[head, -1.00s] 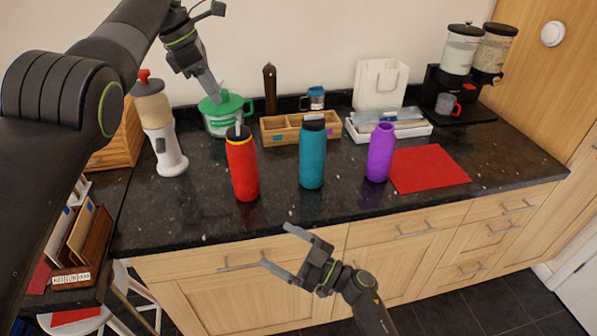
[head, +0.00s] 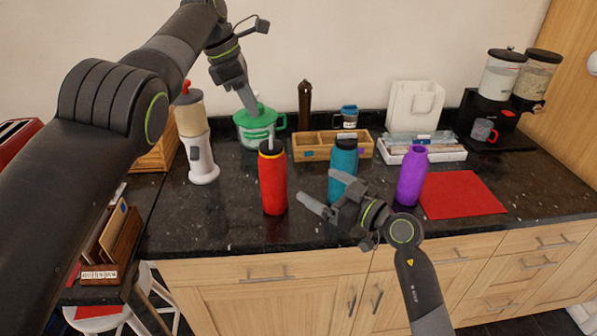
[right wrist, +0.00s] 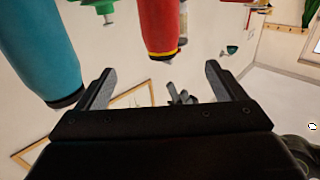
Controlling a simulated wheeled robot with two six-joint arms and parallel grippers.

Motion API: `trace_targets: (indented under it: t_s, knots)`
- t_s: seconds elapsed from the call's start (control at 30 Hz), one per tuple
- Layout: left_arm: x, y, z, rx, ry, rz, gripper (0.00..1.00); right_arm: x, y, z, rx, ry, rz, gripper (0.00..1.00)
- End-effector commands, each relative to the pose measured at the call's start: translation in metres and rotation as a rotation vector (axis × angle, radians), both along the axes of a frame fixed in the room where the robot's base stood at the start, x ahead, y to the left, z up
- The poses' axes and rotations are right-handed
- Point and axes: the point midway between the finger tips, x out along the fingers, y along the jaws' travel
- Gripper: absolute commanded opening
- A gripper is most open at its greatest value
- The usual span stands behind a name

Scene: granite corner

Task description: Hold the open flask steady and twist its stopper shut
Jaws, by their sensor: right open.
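A red flask (head: 273,182) stands upright on the counter, with a yellow band and dark top; a pale upright piece shows at its top. It also shows upside down in the right wrist view (right wrist: 158,25). A teal flask (head: 343,160) with a dark top stands to its right, partly behind my right gripper (head: 323,193). A purple flask (head: 411,178) stands further right, with no dark top visible. My right gripper is open and empty, in front of the red and teal flasks. My left gripper (head: 246,108) points down behind the red flask, over the green-lidded pot; its fingertips are unclear.
The green-lidded pot (head: 258,128), wooden box (head: 312,152) and white tray (head: 445,154) stand behind the flasks. A white grinder (head: 202,160) is at left. A red mat (head: 462,196) lies right of the purple flask. The counter's front strip is clear.

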Motion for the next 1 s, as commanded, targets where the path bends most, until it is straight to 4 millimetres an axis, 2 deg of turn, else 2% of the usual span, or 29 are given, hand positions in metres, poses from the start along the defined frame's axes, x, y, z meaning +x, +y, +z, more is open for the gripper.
trace_targets:
  t_s: [0.6, 0.8, 1.0]
  knots:
    - [0.0, 0.0, 0.0, 0.0, 0.0, 0.0, 0.36, 0.081, 0.077, 0.001, 0.001, 0.001, 0.004, 0.9]
    - [0.0, 0.0, 0.0, 0.0, 0.0, 0.0, 0.36, 0.102, 0.095, 0.001, 0.001, -0.001, 0.003, 0.9]
    - [0.0, 0.0, 0.0, 0.0, 0.0, 0.0, 0.36, 0.114, 0.107, 0.0, 0.001, 0.0, 0.003, 0.9]
